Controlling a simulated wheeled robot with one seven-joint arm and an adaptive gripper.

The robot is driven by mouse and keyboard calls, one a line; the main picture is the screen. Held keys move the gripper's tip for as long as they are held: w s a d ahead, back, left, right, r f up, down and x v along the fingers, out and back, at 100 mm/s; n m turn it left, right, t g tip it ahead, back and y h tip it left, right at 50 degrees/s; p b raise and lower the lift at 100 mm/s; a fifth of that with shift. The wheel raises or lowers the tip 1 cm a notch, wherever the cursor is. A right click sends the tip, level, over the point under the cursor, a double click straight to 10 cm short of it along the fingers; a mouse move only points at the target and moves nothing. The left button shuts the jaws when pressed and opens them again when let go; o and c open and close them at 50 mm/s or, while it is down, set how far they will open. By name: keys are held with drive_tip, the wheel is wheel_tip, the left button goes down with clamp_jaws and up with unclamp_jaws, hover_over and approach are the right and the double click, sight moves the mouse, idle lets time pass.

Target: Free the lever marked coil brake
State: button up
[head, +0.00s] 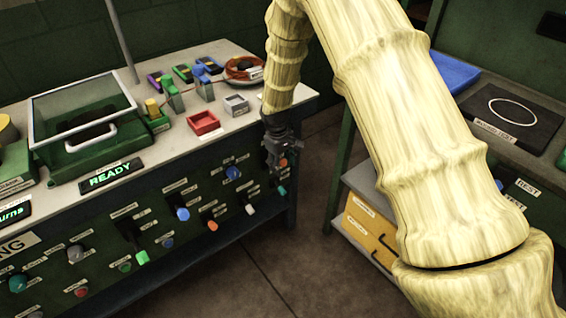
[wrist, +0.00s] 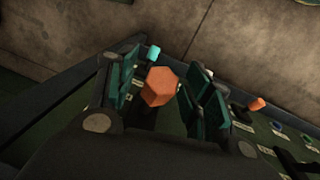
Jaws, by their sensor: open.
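My gripper (head: 274,152) is at the right end of the green bench's front panel (head: 262,205). In the wrist view its fingers are open, one on each side of an orange lever knob (wrist: 160,87). I cannot tell whether they touch it. The orange knob (head: 283,162) also shows just beside the gripper in the head view. Its shaft and mount are hidden. The panel labels are too small to read, so I cannot tell which lever is marked coil brake.
A teal knob (wrist: 152,52) is close beyond the fingers. A second orange knob (wrist: 257,103) is to the right. Blue (head: 233,172) and white (head: 250,209) knobs are nearby on the panel. A red tray (head: 203,122) sits on the bench top. Open floor separates the two benches.

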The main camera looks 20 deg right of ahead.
drive_tip(key=shift+d, duration=0.1)
clamp_jaws()
